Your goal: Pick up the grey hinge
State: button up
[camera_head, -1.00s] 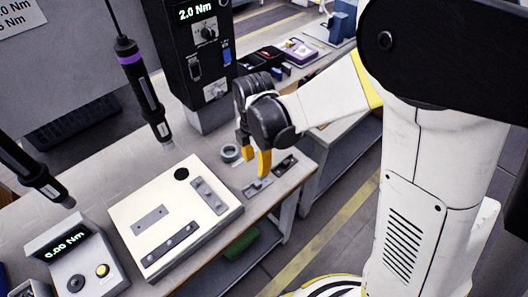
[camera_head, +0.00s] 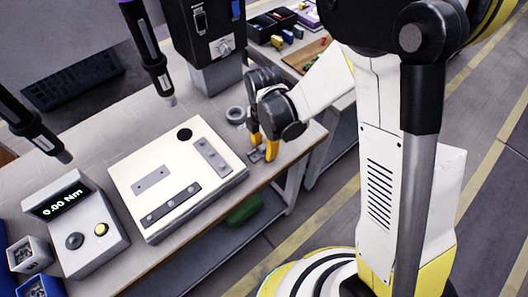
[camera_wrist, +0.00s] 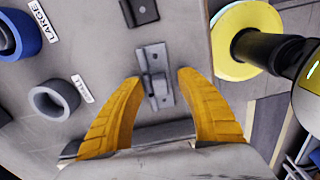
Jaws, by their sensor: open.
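The grey hinge (camera_wrist: 157,77) lies flat on the workbench in the wrist view, near the bench's edge. My gripper (camera_wrist: 158,78) has its two yellow fingers spread, one on each side of the hinge, with a gap to it on both sides. In the head view my gripper (camera_head: 262,148) is low over the bench's right part, and the hinge (camera_head: 256,156) is partly hidden by the fingers. A darker hinge (camera_wrist: 142,10) lies a little beyond the grey one in the wrist view.
A grey ring (camera_wrist: 54,100) by the "SMALL" label and a blue ring (camera_wrist: 20,34) by "LARGE" lie left of the hinge. A cream fixture board (camera_head: 135,178) with plates stands left of my gripper. The bench edge (camera_head: 285,172) is close on the right.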

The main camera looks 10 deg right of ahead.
jog(key=shift+r, duration=0.1)
grip_shut()
